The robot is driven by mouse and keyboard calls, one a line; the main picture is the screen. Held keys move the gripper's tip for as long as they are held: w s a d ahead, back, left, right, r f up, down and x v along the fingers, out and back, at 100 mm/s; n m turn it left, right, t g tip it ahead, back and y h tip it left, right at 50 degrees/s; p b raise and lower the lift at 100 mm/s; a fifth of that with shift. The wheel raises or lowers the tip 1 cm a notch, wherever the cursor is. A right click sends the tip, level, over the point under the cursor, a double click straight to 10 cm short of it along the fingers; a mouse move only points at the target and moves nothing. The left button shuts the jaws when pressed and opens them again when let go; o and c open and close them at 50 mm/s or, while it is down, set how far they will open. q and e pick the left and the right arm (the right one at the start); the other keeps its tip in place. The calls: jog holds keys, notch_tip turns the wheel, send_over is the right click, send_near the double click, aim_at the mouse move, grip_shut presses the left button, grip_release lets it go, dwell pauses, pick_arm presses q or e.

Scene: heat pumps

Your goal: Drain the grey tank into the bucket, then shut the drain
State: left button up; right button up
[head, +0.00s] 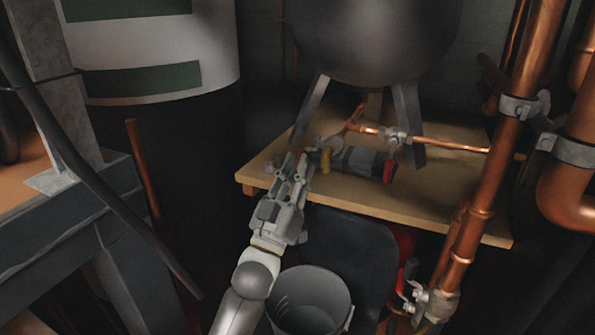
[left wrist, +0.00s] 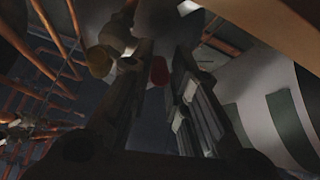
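The grey tank (head: 370,40) stands on legs on a wooden platform. Copper pipe and valve fittings (head: 395,136) run below it. A small yellow part (head: 326,161) sits at the pipework near the platform's left side; a yellowish part also shows in the left wrist view (left wrist: 99,62). My left gripper (head: 297,158) is just left of the yellow part, at the platform's front edge. In the left wrist view its fingers (left wrist: 160,88) are apart, with a red part (left wrist: 158,71) beyond the gap. The grey bucket (head: 345,312) is below the platform and looks empty. My right gripper is out of view.
The wooden platform (head: 455,205) carries a grey cylindrical item with a red end (head: 388,171). Thick copper pipes (head: 500,150) rise on the right. A white and green cylinder (head: 165,50) stands at the back left. A dark panel is behind the bucket.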

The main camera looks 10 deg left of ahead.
pick_arm(q)
jog(key=shift+o, duration=1.3)
jog(key=v, duration=1.2)
jog(key=shift+w+f, duration=0.1)
notch_tip(320, 180, up, 9)
jog(key=a+m+g+p, duration=0.15)
jog(key=g+p, duration=0.55)
jog(key=p, duration=2.4)
jog(key=shift+y, duration=0.4)
jog(key=shift+b+x, duration=0.45)
jog(key=shift+x, duration=5.2)
